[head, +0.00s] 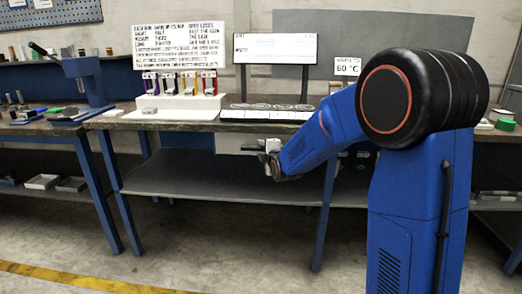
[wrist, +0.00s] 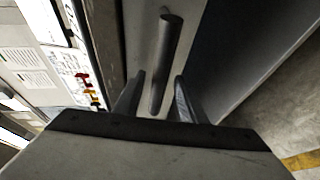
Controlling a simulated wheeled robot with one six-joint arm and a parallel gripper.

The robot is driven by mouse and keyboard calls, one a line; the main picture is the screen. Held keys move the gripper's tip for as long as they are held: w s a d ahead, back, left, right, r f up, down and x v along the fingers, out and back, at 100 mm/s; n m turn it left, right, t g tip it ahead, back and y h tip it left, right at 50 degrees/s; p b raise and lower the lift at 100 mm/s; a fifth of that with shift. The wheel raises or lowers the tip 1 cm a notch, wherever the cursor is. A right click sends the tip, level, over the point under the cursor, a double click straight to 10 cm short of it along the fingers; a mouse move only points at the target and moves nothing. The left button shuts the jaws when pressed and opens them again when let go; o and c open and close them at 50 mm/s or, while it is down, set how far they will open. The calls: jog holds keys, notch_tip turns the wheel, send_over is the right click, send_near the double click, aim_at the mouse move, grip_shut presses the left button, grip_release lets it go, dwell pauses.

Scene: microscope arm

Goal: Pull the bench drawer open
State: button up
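The bench drawer front (head: 229,143) is a grey panel below the bench top, and it looks closed. In the wrist view the drawer front (wrist: 140,30) lies ahead of my fingers. Its dark bar handle (wrist: 169,50) runs lengthwise between them. In the head view a bit of the handle (head: 249,149) shows just left of my gripper (head: 266,147). My gripper is open, with one finger on either side of the handle and visible gaps. The wrist view does not clearly show how deep the handle sits between the fingers (wrist: 160,78).
A lower shelf (head: 215,183) runs beneath the drawer. A blue bench leg (head: 324,215) stands right of my gripper. The floor in front is clear.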

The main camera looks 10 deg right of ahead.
jog(key=shift+w+f, duration=0.15)
jog(key=shift+w, duration=0.55)
grip_shut()
jog(key=shift+a, duration=0.1)
